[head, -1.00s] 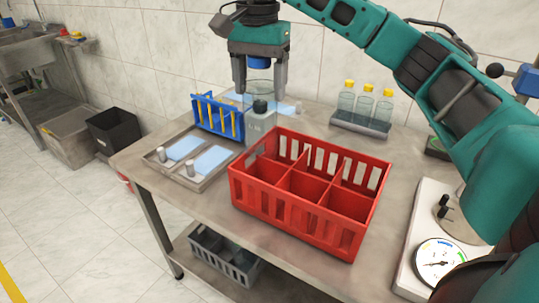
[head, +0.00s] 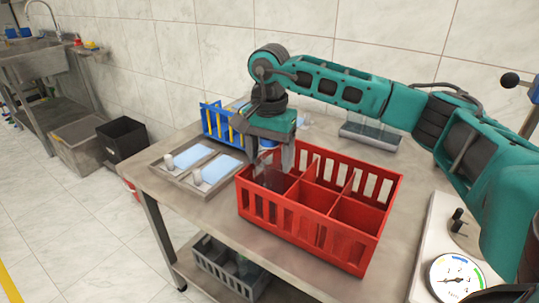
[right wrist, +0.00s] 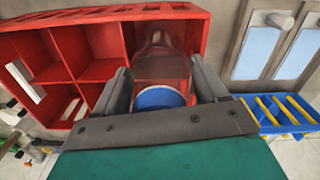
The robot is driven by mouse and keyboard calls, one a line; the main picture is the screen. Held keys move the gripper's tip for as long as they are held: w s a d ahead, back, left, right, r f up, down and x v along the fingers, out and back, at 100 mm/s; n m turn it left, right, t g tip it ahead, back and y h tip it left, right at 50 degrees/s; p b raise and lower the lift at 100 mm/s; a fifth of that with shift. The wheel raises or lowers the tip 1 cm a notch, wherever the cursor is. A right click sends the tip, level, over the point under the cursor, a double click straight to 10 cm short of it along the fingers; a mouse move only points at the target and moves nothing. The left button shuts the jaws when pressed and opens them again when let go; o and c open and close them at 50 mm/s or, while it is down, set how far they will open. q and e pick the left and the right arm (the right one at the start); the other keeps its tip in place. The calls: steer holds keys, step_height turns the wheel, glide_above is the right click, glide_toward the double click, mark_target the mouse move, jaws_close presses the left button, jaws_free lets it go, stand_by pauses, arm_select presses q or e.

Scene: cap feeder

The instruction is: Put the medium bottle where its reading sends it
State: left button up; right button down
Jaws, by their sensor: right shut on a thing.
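My right gripper (head: 270,160) is shut on a clear bottle with a blue cap (head: 267,143). The bottle (right wrist: 160,60) points down into the crate in the right wrist view, with the blue cap (right wrist: 160,98) between the fingers. In the head view the bottle is at the left end of the red crate (head: 310,232), over or partly in a compartment there; I cannot tell how low its base is. A dial gauge (head: 456,277) with coloured arcs and a needle sits on a white base at the lower right. My left gripper is not in view.
A blue rack (head: 213,124) and a grey tray (head: 178,178) with light blue pads stand left of the crate. A grey crate (head: 228,268) is on the lower shelf. A black bin (head: 121,138) stands on the floor.

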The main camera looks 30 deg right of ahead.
steer(key=shift+r, duration=0.1)
steer(key=shift+c, duration=0.2)
jaws_free()
arm_select(q)
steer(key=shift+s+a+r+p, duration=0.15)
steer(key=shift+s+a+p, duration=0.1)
steer(key=shift+p, duration=0.3)
arm_select(e)
step_height(320, 180, up, 12)
steer(key=shift+r, duration=0.1)
stand_by(0.4)
